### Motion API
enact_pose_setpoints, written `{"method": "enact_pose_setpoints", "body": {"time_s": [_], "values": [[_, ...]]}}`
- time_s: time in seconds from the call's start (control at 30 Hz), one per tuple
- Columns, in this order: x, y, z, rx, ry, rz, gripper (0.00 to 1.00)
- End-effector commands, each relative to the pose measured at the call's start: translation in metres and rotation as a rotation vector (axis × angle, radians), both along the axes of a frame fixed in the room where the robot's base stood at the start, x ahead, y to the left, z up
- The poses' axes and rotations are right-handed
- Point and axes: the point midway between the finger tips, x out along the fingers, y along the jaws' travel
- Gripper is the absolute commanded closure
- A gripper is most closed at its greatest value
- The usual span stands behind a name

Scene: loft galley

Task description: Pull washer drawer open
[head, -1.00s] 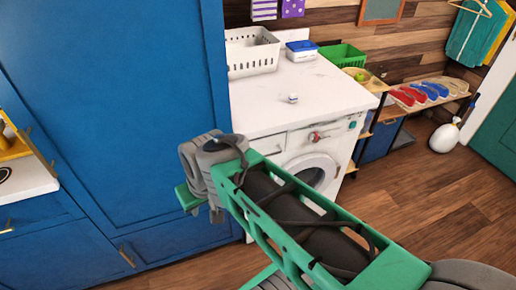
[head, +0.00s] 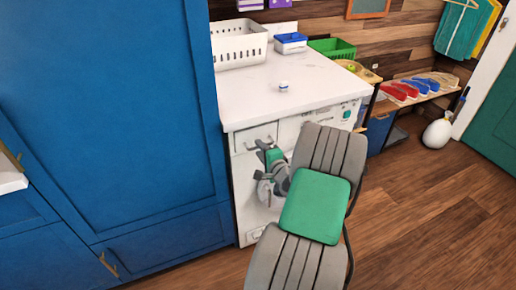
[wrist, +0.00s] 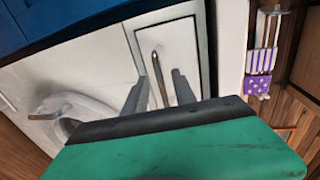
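The white washer (head: 288,95) stands right of the blue cabinet. Its drawer (head: 248,136) is at the top left of its front and looks shut, flush with the panel. In the wrist view, the drawer front (wrist: 175,50) has a slim metal handle (wrist: 155,68). My gripper (head: 264,146) is in front of the drawer, and it also shows in the wrist view (wrist: 158,88). Its two fingers are apart, one on each side of the handle's lower part in that view. I cannot tell whether they touch it. My arm hides much of the washer's round door (wrist: 80,115).
A small round item (head: 283,86), a white basket (head: 238,44), a blue-lidded box (head: 290,42) and a green crate (head: 332,47) are on the washer top. The tall blue cabinet (head: 110,110) stands close on the left. Wood floor (head: 420,210) is clear at right.

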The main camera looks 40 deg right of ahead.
Motion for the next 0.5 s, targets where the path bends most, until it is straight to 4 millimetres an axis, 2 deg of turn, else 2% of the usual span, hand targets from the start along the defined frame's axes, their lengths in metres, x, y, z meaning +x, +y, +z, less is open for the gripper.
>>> {"method": "enact_pose_setpoints", "body": {"time_s": [0.03, 0.17, 0.4, 0.5], "values": [[0.009, -0.002, -0.001, 0.0, 0.0, 0.003, 0.67], [0.021, -0.006, -0.004, -0.001, 0.001, 0.002, 0.67], [0.023, -0.006, -0.005, -0.001, 0.001, 0.001, 0.67], [0.023, -0.006, -0.005, -0.001, 0.001, 0.001, 0.74]]}}
